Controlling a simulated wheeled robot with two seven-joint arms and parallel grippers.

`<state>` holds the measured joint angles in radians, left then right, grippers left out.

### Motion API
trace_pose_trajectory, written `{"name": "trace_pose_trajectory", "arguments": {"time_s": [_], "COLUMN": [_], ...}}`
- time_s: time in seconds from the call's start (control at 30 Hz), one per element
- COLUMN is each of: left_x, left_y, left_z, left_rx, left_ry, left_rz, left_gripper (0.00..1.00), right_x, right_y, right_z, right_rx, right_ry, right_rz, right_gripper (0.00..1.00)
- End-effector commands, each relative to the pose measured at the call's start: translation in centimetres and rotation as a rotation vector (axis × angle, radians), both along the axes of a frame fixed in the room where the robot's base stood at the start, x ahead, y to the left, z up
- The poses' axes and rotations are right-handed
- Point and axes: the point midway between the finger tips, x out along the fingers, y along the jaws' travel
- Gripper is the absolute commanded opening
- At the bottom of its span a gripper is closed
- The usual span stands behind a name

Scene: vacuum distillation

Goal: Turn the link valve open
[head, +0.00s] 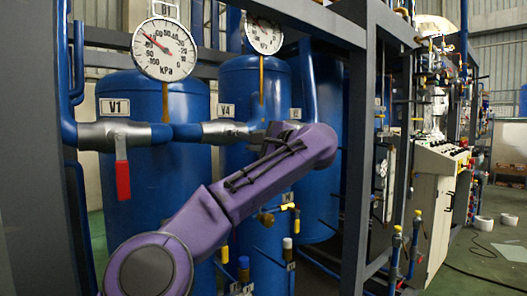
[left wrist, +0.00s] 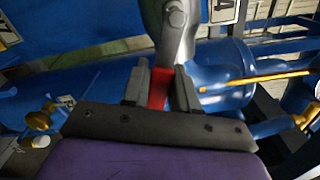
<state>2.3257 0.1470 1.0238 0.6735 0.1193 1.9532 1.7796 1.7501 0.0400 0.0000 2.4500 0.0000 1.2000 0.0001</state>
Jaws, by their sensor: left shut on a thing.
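My left gripper (left wrist: 160,90) is shut on a red lever handle (left wrist: 158,86) below a grey metal valve body (left wrist: 172,28) in the left wrist view. In the head view my purple left arm crosses the middle and hides the held handle. A grey valve section (head: 225,131) on the blue pipe near the V4 tank (head: 240,88) runs in behind the arm. Another valve (head: 115,134), by the V1 label, has a free red handle (head: 122,180) hanging straight down. My right gripper is not in view.
Two round kPa gauges (head: 164,49) (head: 264,33) stand above the pipe. A dark steel post (head: 357,165) stands right of my arm. Yellow-topped valves (head: 397,230) sit low at right. A control panel (head: 440,158) stands farther back.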

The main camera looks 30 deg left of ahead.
Motion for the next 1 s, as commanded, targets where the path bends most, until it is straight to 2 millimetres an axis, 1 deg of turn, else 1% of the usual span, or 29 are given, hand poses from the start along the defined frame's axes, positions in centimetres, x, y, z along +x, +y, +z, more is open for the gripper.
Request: {"name": "trace_pose_trajectory", "arguments": {"time_s": [0.2,0.4,0.63,1.0], "left_x": [0.2,0.3,0.3,0.3], "left_y": [0.0,-0.1,-0.1,-0.1], "left_z": [0.9,1.4,1.7,1.7], "left_rx": [-0.065,-0.102,-0.123,-0.127], "left_ry": [-0.136,-0.221,-0.267,-0.275], "left_rz": [0.002,0.002,0.001,0.001], "left_gripper": [0.00,0.00,0.00,0.00], "right_x": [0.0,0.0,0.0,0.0], "right_y": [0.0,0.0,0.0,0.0], "right_z": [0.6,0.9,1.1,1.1], "right_rx": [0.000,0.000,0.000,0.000], "right_ry": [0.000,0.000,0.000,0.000], "right_rz": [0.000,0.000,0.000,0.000], "right_gripper": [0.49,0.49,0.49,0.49]}}
